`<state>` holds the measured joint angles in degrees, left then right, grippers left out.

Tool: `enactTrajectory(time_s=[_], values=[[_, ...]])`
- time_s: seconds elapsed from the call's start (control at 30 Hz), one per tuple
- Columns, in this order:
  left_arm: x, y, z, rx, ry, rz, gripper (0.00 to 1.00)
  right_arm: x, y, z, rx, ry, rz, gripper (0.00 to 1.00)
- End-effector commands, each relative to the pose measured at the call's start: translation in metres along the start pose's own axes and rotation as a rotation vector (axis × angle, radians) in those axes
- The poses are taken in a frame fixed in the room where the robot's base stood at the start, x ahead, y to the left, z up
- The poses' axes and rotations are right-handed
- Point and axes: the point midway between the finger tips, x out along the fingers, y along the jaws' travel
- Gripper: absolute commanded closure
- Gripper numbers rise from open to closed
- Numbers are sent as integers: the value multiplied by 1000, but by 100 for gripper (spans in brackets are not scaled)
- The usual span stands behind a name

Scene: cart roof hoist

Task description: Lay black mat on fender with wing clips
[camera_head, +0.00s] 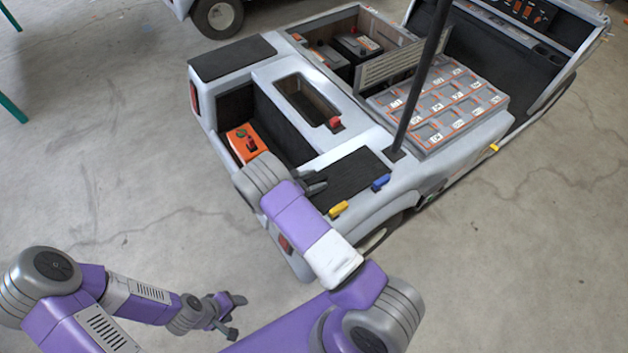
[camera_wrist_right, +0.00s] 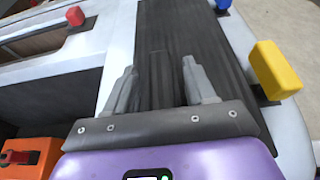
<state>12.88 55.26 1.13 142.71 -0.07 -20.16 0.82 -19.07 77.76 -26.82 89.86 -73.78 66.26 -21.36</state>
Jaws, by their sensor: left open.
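A black mat (camera_head: 352,170) lies flat on the near fender of the grey cart; it also shows in the right wrist view (camera_wrist_right: 190,35). My right gripper (camera_head: 318,183) is low over the mat's left end. In the right wrist view its two fingers (camera_wrist_right: 159,68) are apart, with mat surface between them; contact is unclear. A yellow wing clip (camera_head: 338,208) and a blue wing clip (camera_head: 380,182) sit along the mat's outer edge. They also show in the right wrist view, yellow (camera_wrist_right: 276,70) and blue (camera_wrist_right: 223,4). My left gripper (camera_head: 236,312) is open and empty, away from the cart.
A second black mat (camera_head: 232,58) covers the far fender. A dark post (camera_head: 418,85) rises beside the near mat. An orange box (camera_head: 240,150) sits in the cart's rear bay, and a red knob (camera_head: 335,123) stands inward of the mat.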

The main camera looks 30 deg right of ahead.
Motion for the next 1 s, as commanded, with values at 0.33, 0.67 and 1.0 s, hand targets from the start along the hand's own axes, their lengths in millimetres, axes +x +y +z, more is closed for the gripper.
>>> enactTrajectory(time_s=[0.33,0.67,1.0], values=[[-1,0,0,0,0,0,41,-3,0,0,0,0,0,40],[-13,5,0,0,0,0,41,-60,1,2,-1,0,4,40],[-21,8,1,0,0,0,41,-114,0,0,-1,0,1,40]])
